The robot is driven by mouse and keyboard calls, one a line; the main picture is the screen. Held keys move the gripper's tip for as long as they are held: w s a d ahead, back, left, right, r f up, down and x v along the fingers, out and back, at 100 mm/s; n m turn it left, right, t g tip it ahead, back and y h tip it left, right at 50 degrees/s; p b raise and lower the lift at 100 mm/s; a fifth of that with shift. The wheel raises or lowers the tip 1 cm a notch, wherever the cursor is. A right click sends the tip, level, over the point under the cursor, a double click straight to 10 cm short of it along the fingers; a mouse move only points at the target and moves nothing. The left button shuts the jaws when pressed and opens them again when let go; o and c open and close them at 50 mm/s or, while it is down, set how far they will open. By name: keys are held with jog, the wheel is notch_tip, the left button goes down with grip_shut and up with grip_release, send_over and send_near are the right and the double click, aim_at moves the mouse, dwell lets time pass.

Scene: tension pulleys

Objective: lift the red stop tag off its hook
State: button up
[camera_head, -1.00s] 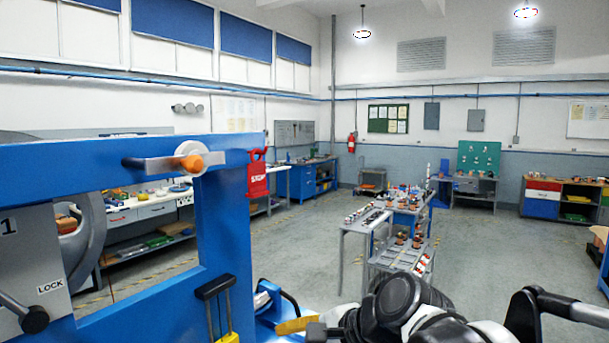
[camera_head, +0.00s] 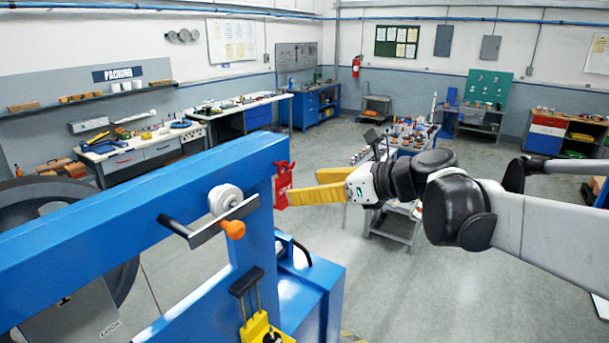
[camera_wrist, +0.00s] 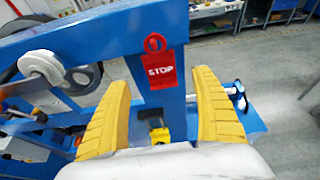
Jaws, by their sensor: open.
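The red stop tag (camera_wrist: 161,70) hangs upright on the end post of the blue frame, its ring-shaped top uppermost, in the wrist view. It also shows edge-on in the head view (camera_head: 282,186), at the right side of the post. My gripper (camera_wrist: 168,80) has its two yellow fingers spread wide, one on each side of the tag in the picture, with nothing between them. In the head view my gripper (camera_head: 305,186) reaches in from the right, fingertips close to the tag. The hook is hardly visible behind the tag's ring.
The blue frame (camera_head: 130,190) fills the lower left. A crank with an orange knob (camera_head: 233,229) sticks out from it, left of the tag. A yellow-based part with a black handle (camera_head: 257,320) stands below.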

aim_at(285, 187)
jog(key=p+x, duration=0.1)
jog(key=x, duration=0.6)
jog(key=shift+w+a, duration=0.1)
jog(key=shift+w, duration=0.05)
jog(key=c, duration=1.3)
